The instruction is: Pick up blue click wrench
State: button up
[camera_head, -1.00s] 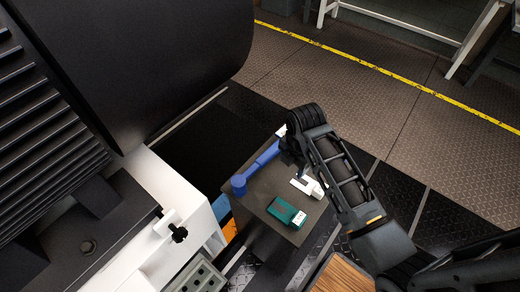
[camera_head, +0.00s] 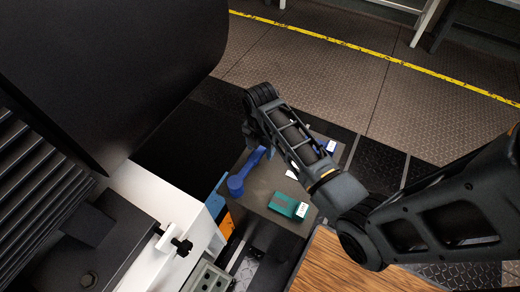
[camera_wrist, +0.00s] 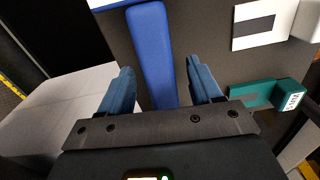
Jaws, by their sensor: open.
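The blue click wrench (camera_head: 238,181) lies on a small dark table (camera_head: 262,190), its round head toward the front left. Its far part is hidden behind my arm in the head view. In the wrist view the long blue handle (camera_wrist: 152,55) runs up between the two fingers of my gripper (camera_wrist: 160,80). The fingers are open, one on each side of the handle, with a gap to it on both sides. I cannot tell how far above the handle the fingertips are.
A white item (camera_wrist: 262,24) lies right of the handle. A wooden surface (camera_head: 345,265) is at the front. The big black machine (camera_head: 110,60) stands on the left.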

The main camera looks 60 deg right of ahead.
aim_at(260, 148)
jog(key=shift+a+f, duration=0.1)
jog(key=shift+f, duration=1.45)
grip_shut()
